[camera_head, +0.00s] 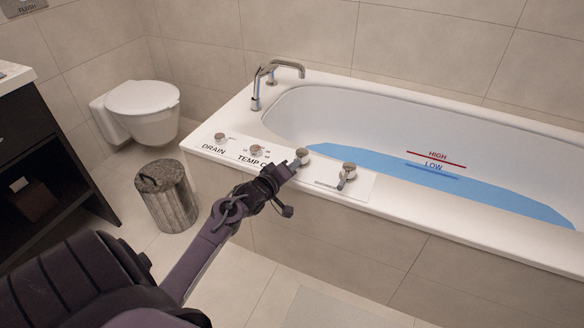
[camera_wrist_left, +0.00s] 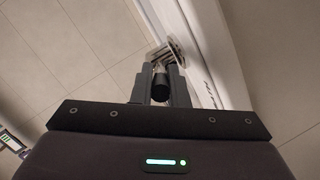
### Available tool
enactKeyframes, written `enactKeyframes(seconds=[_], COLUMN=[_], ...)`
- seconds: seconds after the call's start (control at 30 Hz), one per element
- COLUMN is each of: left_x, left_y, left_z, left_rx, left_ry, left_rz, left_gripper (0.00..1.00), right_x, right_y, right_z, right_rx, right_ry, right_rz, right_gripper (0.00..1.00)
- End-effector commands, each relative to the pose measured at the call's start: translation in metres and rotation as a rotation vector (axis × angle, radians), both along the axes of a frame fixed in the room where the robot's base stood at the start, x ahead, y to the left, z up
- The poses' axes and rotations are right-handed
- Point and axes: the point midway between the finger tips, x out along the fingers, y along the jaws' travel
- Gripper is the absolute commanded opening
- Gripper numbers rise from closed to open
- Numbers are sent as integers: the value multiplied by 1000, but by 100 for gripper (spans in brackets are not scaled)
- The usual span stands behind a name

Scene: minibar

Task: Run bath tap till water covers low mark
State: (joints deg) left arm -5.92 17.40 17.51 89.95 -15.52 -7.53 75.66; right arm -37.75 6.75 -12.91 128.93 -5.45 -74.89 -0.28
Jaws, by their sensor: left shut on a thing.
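The white bathtub (camera_head: 235,150) holds blue water (camera_head: 365,158). On its inner wall are a red HIGH mark (camera_head: 437,159) and a blue LOW mark (camera_head: 432,172). The water's edge lies close to the LOW mark; I cannot tell whether it covers it. The metal tap (camera_head: 257,92) stands on the far left rim; no stream is clear. My left gripper (camera_head: 292,168) is shut on a metal knob (camera_head: 303,153) on the tub's front rim. In the left wrist view, the gripper (camera_wrist_left: 160,82) is at the metal knob (camera_wrist_left: 166,50). My right gripper is not in view.
A DRAIN knob (camera_head: 220,138) and a TEMP knob (camera_head: 256,151) are left of the held knob; another knob (camera_head: 347,171) is right of it. A bin (camera_head: 168,200) and a toilet (camera_head: 143,110) stand left of the tub. Floor in front is clear.

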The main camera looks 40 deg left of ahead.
Motion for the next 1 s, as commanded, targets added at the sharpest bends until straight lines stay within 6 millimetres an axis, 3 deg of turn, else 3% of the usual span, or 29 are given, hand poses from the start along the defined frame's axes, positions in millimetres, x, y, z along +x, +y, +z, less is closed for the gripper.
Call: enactKeyframes(seconds=[0.03,0.2,0.5,1.0], left_x=[0,0,-3,-72], left_y=[1,1,0,-5], left_z=[-1,0,1,16], left_rx=[1,1,0,0], left_ry=[1,0,0,2], left_rz=[0,1,1,1], left_gripper=[16,35,35,35], right_x=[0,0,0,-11], right_y=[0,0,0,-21], right_z=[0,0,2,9], right_rx=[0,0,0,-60], right_ry=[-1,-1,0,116], right_rz=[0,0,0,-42], right_gripper=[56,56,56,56])
